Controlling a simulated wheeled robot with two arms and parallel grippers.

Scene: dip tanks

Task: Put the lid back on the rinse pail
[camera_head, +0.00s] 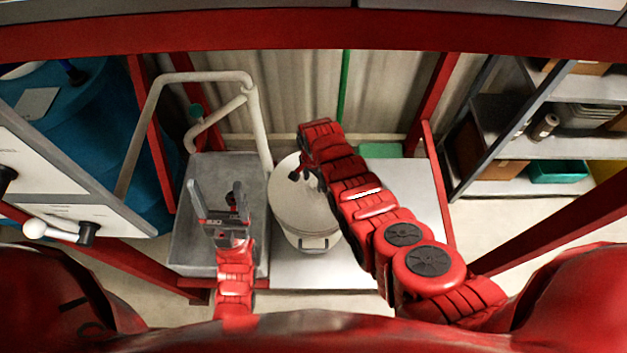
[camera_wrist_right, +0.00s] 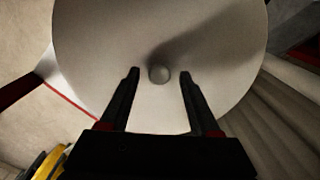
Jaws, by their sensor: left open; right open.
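The rinse pail (camera_head: 306,242) is a pale round pail standing on the light bench beside the grey tank. Its pale round lid (camera_head: 300,208) lies over the pail's top; I cannot tell if it is fully seated. In the right wrist view the lid (camera_wrist_right: 95,50) fills the middle, with a small round knob (camera_wrist_right: 159,75) at its centre. My right gripper (camera_head: 301,172) is over the lid, open, its fingers (camera_wrist_right: 159,82) on either side of the knob with gaps showing. My left gripper (camera_head: 214,190) is open and empty above the grey tank.
The grey tank (camera_head: 185,235) stands left of the pail, with a pale pipe (camera_head: 259,130) rising behind it. Red frame posts (camera_head: 436,180) flank the bench (camera_head: 415,190), which has bare room right of the pail. Shelves (camera_head: 500,140) stand at the right, a blue vat (camera_head: 90,150) at the left.

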